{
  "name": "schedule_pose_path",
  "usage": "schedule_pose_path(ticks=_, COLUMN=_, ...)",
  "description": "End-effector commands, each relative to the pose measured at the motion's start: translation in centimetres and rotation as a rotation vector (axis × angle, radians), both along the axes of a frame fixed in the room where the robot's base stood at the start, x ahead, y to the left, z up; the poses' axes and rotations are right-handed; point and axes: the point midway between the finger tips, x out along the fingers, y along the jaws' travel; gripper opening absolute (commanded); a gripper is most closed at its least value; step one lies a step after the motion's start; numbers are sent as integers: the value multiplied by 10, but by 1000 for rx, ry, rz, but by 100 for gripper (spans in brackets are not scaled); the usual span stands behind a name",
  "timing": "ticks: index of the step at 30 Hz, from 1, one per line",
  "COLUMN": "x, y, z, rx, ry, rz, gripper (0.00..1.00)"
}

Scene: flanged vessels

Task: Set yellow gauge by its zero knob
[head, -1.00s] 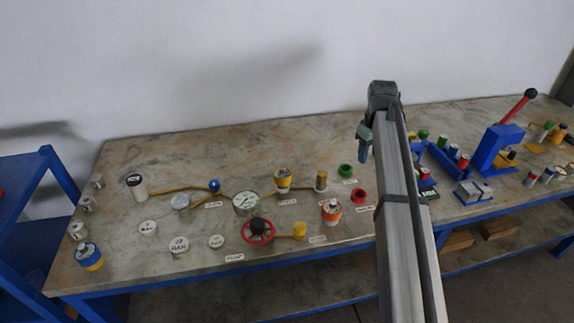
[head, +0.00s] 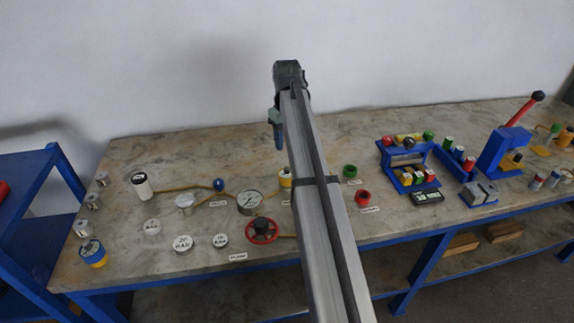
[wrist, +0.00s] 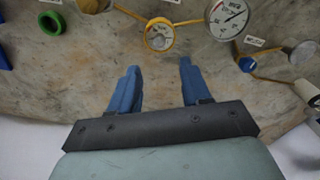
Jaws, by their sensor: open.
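The yellow gauge (wrist: 159,35) has a yellow rim and a pale dial, and stands on a yellow pipe near the top middle of the wrist view. In the head view the yellow gauge (head: 285,178) is partly hidden behind my arm. Its zero knob cannot be made out. My gripper (wrist: 160,67) has two blue fingers spread apart with nothing between them; the gauge lies just beyond their tips in the picture. In the head view my gripper (head: 278,137) points down over the back part of the bench.
A larger white-dial gauge (head: 250,203) is to the left, with a red handwheel (head: 261,231) in front. A blue-knobbed valve (head: 219,185) sits on the pipe. Green (head: 349,171) and red (head: 362,197) rings lie right of my arm. The back of the bench is largely clear.

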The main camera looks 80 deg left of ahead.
Motion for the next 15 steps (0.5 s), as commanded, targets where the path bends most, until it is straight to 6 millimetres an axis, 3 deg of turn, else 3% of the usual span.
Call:
schedule_pose_path(ticks=9, x=0, y=-1, z=-58, rx=-1, ry=0, rz=0, gripper=48)
schedule_pose_path(ticks=15, x=0, y=-1, z=-85, rx=0, ry=-1, rz=0, gripper=48)
